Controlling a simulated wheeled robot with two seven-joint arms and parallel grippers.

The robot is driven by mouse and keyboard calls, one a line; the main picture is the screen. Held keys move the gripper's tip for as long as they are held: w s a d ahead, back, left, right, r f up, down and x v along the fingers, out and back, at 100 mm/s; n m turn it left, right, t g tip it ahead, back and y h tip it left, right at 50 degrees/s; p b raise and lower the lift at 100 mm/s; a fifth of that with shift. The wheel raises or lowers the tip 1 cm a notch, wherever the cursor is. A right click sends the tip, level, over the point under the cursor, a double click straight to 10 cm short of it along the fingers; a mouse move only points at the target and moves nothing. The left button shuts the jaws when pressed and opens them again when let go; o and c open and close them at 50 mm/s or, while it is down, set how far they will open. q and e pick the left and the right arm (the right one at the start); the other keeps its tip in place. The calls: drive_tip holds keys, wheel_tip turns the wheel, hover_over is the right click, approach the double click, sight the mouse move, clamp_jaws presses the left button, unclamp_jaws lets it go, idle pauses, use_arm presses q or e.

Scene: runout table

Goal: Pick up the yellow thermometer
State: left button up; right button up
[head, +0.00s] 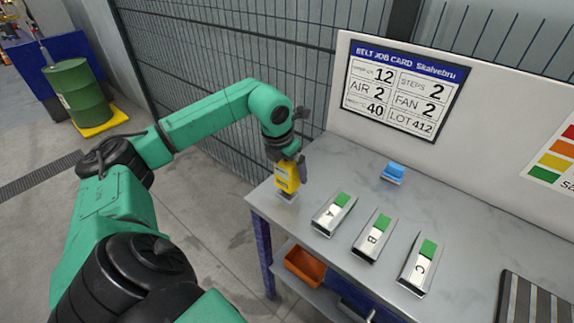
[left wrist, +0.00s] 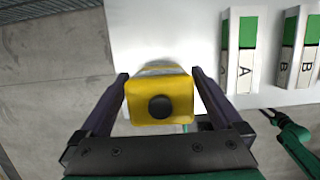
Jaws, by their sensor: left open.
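The yellow thermometer (head: 285,179) stands upright on the table's left end in the head view, on a small grey piece. In the left wrist view the thermometer (left wrist: 160,82) shows its yellow end with a round black knob. My left gripper (head: 290,164) is above and around it, with its jaws open. In the left wrist view, one finger of the left gripper (left wrist: 162,92) is on each side of the thermometer, with a gap visible on both sides.
A job-card panel (head: 404,89) rises at the back. An orange bin (head: 305,266) is below.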

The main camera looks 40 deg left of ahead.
use_arm(q)
drive_tip(key=shift+c, duration=1.2)
drive_tip(key=c, duration=1)
drive_tip(key=shift+c, duration=0.3)
use_arm(e)
drive_tip(key=shift+s+a+f, duration=0.1)
drive_tip(key=shift+s, duration=0.25)
use_arm(q)
drive_tip(key=shift+w, duration=0.1)
wheel_tip(320, 180, up, 10)
drive_tip(key=shift+w+r, duration=0.1)
drive_tip(key=shift+r, duration=0.05)
wheel_tip(320, 180, up, 10)
drive_tip(key=p, duration=0.3)
drive_tip(key=shift+s, duration=0.2)
use_arm(e)
wheel_tip(320, 180, up, 3)
drive_tip(key=shift+r, duration=0.1)
